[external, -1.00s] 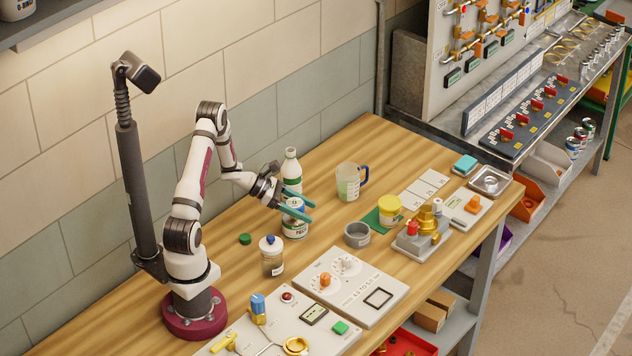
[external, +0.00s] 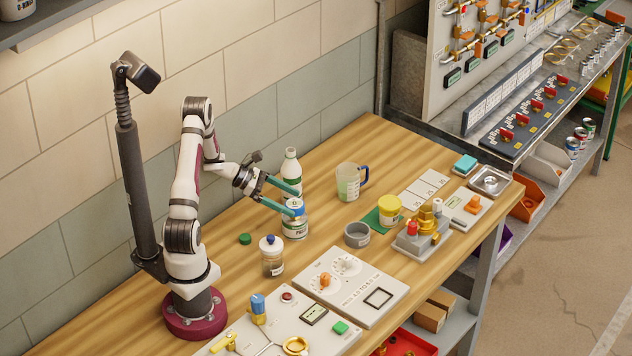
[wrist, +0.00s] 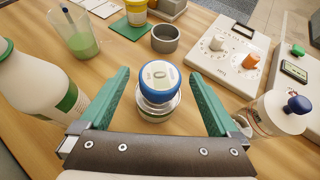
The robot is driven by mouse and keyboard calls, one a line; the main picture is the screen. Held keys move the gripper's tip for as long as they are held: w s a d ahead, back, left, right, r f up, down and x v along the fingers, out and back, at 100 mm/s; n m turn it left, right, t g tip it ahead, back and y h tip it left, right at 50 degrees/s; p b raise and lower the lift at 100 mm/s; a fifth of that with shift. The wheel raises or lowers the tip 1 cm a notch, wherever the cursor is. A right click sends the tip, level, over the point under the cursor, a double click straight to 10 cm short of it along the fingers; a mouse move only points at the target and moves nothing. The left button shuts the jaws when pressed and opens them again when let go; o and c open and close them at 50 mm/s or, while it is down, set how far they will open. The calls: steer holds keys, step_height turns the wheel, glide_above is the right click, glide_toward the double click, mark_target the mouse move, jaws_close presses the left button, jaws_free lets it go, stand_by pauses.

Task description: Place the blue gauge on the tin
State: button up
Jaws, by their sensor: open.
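The blue gauge (external: 295,206), with a pale dial face, sits on top of the white and green tin (external: 295,229). In the wrist view the gauge (wrist: 159,83) faces up, roughly level, and hides most of the tin (wrist: 153,113) below it. My gripper (external: 294,201) has teal fingers, spread open with nothing held. In the wrist view the fingers stand to the left and right of the gauge, with a visible gap on each side.
A white bottle (external: 290,168) stands close behind the tin, near the left finger in the wrist view. A blue-lidded jar (external: 271,257) stands in front. A grey bowl (external: 357,235) and measuring jug (external: 348,182) are to the right. Bare wood lies between them.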

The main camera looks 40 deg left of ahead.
mark_target(288, 203)
steer(key=r, duration=0.6)
steer(key=shift+s+d+r, duration=0.1)
steer(key=shift+d+r, duration=0.2)
steer(key=shift+r, duration=0.1)
steer(key=s+d+r+m+g+y, duration=0.1)
steer(key=s+d+r+m+g, duration=0.2)
steer(key=s+m, duration=0.4)
steer(key=s+d+r+m+g+y, duration=0.2)
steer(key=s+d+m+g, duration=0.25)
steer(key=s+m, duration=0.25)
steer(key=s+a+m+y, duration=0.3)
steer(key=s+m+y, duration=0.1)
steer(key=s+m, duration=0.3)
steer(key=s+a+r+m+y, duration=0.1)
steer(key=s+a+m+y, duration=0.3)
steer(key=s+m, duration=0.3)
steer(key=shift+a+r+m+t+y, duration=0.2)
steer(key=shift+m+t+y, duration=0.35)
steer(key=shift+m, duration=0.45)
